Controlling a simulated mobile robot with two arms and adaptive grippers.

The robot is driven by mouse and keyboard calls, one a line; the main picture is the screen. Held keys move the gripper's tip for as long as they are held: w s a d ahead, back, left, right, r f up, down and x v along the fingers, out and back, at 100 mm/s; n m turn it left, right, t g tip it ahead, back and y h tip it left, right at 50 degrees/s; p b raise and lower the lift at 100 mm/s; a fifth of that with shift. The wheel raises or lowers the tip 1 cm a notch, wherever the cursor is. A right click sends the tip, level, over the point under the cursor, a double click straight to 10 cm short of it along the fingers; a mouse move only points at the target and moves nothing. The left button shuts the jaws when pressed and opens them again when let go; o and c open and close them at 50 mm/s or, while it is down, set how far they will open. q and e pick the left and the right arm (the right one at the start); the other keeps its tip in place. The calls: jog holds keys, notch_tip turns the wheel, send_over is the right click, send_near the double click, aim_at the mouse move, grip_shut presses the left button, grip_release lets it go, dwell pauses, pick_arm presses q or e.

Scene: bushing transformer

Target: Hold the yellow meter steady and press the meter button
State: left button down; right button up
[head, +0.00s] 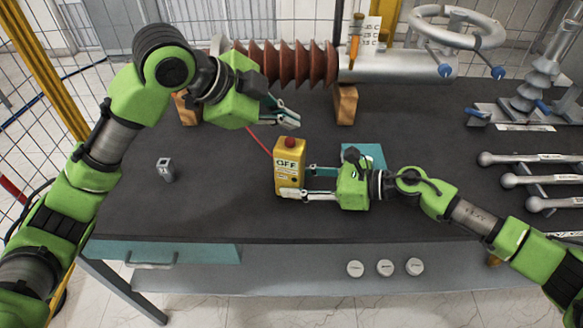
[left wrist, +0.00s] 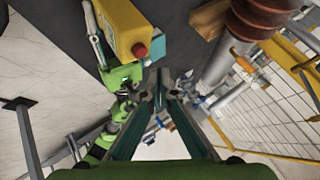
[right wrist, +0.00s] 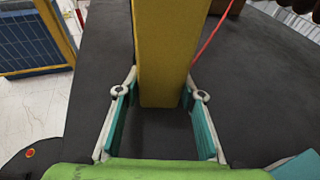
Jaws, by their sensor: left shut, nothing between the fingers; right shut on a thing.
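The yellow meter (head: 287,180) stands upright on the dark table, with a display reading OFF and a red button (head: 290,142) on top. My right gripper (head: 300,181) is shut on the meter from the right; its fingers flank the yellow body in the right wrist view (right wrist: 168,50). My left gripper (head: 292,121) is shut and empty, its fingertips above the meter and apart from the button. In the left wrist view the red button (left wrist: 140,50) and yellow meter (left wrist: 118,25) lie up and left of the closed fingertips (left wrist: 160,76).
A red-brown ribbed bushing (head: 285,64) lies behind on wooden blocks (head: 345,104). A red cable (head: 259,140) runs behind the meter. A small grey block (head: 165,169) sits left, a teal pad (head: 372,154) behind my right gripper, and wrenches (head: 525,181) at right. The front middle tabletop is clear.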

aim_at(301, 140)
pick_arm(q)
jog(key=shift+f, duration=1.3)
dwell(0.4)
jog(key=shift+f, duration=0.45)
jog(key=shift+r, duration=0.4)
jog(key=shift+r, duration=3.05)
